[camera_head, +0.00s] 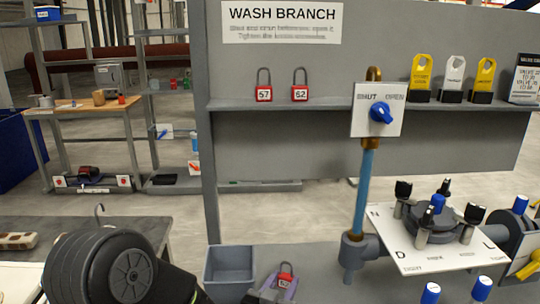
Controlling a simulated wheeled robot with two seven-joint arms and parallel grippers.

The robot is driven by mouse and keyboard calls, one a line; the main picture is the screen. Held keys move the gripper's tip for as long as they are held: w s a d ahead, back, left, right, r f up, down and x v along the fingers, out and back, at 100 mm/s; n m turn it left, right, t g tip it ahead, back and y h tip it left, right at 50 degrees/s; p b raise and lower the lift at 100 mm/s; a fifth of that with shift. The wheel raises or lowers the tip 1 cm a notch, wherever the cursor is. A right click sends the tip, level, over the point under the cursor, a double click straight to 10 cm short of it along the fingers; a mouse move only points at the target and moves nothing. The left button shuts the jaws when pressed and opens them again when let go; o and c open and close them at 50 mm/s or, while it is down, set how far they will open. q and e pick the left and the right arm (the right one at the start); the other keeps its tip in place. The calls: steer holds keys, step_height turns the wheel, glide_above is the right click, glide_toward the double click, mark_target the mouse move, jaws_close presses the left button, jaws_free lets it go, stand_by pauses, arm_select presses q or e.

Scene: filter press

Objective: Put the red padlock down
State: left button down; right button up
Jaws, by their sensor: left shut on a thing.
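A red padlock (284,281) with a grey shackle and a pale label shows low in the middle of the head view. My left gripper (268,294) is shut on it, just right of a grey open bin (230,264). The gripper is mostly cut off by the bottom edge. I cannot tell whether the padlock touches the surface beneath. Two more red padlocks, marked 57 (264,92) and 62 (300,92), stand upright on the grey shelf (240,104). My right gripper is out of view.
A blue pipe (364,190) rises to a valve plate with a blue knob (381,112). A white plate (400,245) with a bolted flange stands at the right. Yellow and white tags (455,75) stand on the shelf's right part. Shelf space left of padlock 57 is clear.

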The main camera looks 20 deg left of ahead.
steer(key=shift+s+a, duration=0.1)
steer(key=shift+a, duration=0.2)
